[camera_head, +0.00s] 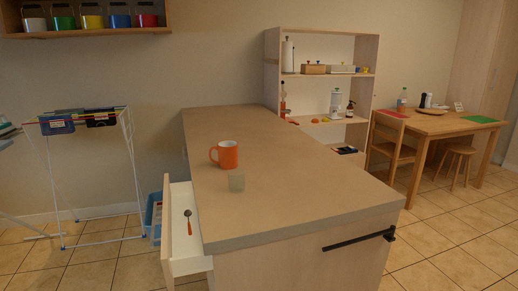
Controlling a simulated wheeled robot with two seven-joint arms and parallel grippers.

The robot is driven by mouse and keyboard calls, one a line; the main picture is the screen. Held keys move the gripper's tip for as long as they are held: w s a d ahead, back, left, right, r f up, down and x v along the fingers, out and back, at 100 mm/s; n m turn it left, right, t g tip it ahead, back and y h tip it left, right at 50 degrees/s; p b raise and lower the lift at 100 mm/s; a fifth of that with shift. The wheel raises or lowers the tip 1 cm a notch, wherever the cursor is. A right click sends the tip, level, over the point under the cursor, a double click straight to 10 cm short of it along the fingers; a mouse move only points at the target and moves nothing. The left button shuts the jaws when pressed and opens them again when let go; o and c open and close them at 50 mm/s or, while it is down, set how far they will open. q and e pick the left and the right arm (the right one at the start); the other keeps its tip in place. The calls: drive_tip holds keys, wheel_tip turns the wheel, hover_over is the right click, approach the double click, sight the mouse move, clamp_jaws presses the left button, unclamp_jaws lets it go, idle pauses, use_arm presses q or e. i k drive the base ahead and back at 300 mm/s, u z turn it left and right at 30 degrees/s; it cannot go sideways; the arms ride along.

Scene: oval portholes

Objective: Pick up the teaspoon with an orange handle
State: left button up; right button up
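A teaspoon with an orange handle (189,224) lies in the open white drawer (187,262) on the left side of the counter. Its dark bowl end points away from me and its orange handle points toward me. The drawer is pulled out to the left, with its wooden front (167,225) at the outer side. Neither of my grippers shows in the head view.
A white drying rack (135,175) and a blue crate (154,215) stand left of the drawer. Tiled floor (100,262) is clear in front of the rack. A dining table (435,124) stands at right.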

sight(188, 213)
drive_tip(key=z, duration=1.55)
drive_tip(key=k, duration=1.25)
drive_tip(key=u, duration=1.7)
drive_tip(key=i, duration=0.5)
drive_tip(key=z, duration=0.05)
